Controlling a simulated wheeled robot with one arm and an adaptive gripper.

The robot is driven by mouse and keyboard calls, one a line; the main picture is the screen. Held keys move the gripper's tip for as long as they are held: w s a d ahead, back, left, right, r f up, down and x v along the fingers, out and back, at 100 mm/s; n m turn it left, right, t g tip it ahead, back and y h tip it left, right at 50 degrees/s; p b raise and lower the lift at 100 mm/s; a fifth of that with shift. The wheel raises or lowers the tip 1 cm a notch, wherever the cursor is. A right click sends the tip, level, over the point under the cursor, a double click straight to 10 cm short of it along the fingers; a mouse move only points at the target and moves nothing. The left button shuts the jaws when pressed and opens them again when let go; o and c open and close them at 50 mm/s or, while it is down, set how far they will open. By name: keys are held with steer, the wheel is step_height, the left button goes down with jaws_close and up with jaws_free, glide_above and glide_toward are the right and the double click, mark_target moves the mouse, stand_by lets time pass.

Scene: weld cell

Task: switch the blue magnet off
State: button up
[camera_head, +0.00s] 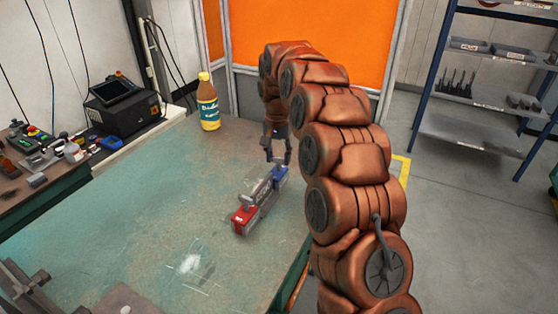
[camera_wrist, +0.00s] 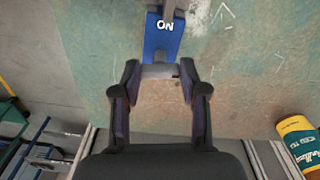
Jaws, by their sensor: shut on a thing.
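The blue magnet (camera_head: 280,174) is at the far end of a grey piece (camera_head: 262,192) on the table. In the wrist view its blue face (camera_wrist: 160,42) reads "ON", upside down. My gripper (camera_head: 277,158) is at the blue end. In the wrist view my gripper (camera_wrist: 160,74) has its fingertips on both sides of a small grey part (camera_wrist: 159,71) at the blue magnet's near edge, and is shut on it. Whether this grey part is a lever or knob is hard to tell. A red block (camera_head: 243,220) is at the other end.
The green worktop (camera_head: 150,220) is mostly clear around the magnet. A bottle (camera_head: 208,103) stands at the back; it also shows in the wrist view (camera_wrist: 299,146). A side bench (camera_head: 30,200) with small items is at left. Shelves (camera_head: 475,130) stand at right.

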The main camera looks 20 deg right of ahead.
mark_target(278, 158)
steer(key=shift+m+b, duration=0.45)
steer(key=shift+m, duration=0.65)
steer(key=shift+r, duration=0.1)
steer(key=o, duration=1.2)
steer(key=shift+c, duration=0.2)
step_height(278, 158, up, 6)
steer(key=shift+r, duration=0.25)
steer(key=shift+a+r, duration=0.1)
steer(key=shift+r, duration=0.35)
